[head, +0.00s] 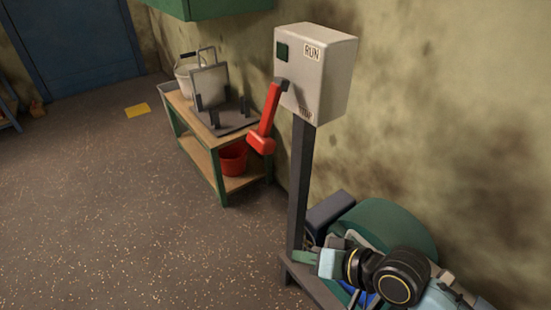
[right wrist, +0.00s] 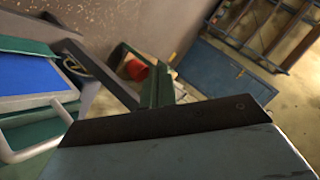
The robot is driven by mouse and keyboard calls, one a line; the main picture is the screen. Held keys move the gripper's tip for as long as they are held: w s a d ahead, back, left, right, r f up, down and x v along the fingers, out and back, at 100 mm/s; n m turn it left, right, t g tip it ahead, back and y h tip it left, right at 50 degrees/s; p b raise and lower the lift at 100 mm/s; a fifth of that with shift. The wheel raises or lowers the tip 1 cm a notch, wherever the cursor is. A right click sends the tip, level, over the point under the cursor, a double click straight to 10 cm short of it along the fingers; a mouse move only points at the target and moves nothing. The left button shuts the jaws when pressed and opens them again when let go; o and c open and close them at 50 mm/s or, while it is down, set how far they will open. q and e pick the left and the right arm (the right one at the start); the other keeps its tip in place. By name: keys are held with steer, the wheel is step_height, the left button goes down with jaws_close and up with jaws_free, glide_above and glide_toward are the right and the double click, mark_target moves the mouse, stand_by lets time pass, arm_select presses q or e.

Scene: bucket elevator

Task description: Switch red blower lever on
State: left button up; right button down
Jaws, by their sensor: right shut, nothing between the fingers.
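The red blower lever (head: 268,115) is on the left side of a grey control box (head: 322,75) on a dark post (head: 300,185). The lever hangs down and slightly left from its pivot, with its thick red end lowest. The box has a RUN label near its top and a partly hidden label lower down near STOP level. My right gripper (head: 304,257) is low by the foot of the post, well below the lever and apart from it. It is shut and empty. Its green fingers show in the right wrist view (right wrist: 158,88). My left gripper is out of view.
A green blower housing (head: 395,225) stands right of the post, near my right arm. A wooden-topped table (head: 195,125) with a metal fixture and white bucket (head: 187,82) is behind left; a red bucket (head: 233,158) sits on its lower shelf.

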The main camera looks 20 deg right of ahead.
mark_target(269, 115)
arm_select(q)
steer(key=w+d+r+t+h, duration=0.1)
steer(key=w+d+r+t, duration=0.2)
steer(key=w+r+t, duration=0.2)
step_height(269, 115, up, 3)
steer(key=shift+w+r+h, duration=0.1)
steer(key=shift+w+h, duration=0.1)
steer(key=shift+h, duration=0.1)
arm_select(e)
steer(key=w+d+r+m+t+y, duration=0.1)
steer(key=w+d+r+m+t, duration=0.2)
steer(key=w+r+m, duration=0.2)
steer(key=w+d+r+m+t+y, duration=0.2)
steer(key=w+d+r+m+t, duration=0.1)
steer(key=r+m, duration=0.4)
steer(key=shift+w+r+m+t+y, duration=0.35)
steer(key=shift+w+r+t, duration=0.35)
steer(key=shift+w, duration=0.35)
